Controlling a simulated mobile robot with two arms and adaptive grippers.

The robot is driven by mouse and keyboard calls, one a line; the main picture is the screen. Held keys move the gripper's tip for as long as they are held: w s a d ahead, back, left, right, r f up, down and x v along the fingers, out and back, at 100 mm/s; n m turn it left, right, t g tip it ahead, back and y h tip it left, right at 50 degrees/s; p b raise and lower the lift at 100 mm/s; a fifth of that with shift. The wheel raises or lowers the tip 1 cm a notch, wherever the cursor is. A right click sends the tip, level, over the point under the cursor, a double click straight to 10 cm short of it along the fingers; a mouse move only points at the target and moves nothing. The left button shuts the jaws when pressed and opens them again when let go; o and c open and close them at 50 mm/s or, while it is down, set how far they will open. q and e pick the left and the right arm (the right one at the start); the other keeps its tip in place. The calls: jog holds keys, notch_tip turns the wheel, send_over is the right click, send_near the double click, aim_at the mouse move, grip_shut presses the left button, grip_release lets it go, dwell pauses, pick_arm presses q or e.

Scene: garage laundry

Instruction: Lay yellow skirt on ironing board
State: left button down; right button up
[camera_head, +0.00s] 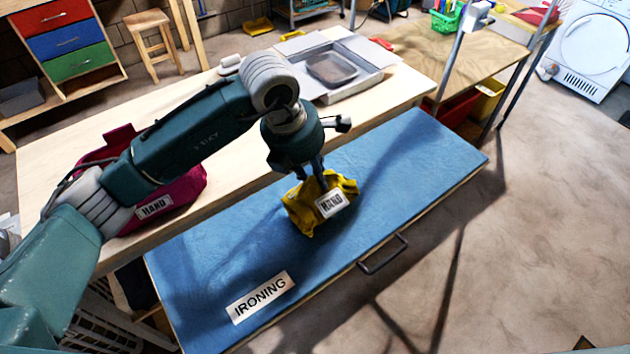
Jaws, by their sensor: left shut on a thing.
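The yellow skirt (302,215) is a crumpled bundle with a white label that reads HAND. It is over the middle of the blue ironing board (400,170), which bears an IRONING label at its near left end. My left gripper (321,185) points down from above and is shut on the skirt. The skirt appears to touch the board or hang very low over it; I cannot tell which. The fingertips are partly hidden by the cloth. My right gripper is not in view.
A dark handle (383,254) sticks out from the board's front edge. The floor at right is open.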

aim_at(315, 186)
pick_arm(q)
notch_tip(315, 186, down, 4)
jog(key=shift+r+p, duration=0.15)
jog(key=shift+p, duration=0.2)
jog(key=c, duration=1.5)
grip_release()
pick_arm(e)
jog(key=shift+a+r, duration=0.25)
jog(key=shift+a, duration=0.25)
pick_arm(q)
jog(key=shift+r, duration=0.25)
jog(key=shift+b+v, duration=1.7)
jog(key=shift+v, duration=4.1)
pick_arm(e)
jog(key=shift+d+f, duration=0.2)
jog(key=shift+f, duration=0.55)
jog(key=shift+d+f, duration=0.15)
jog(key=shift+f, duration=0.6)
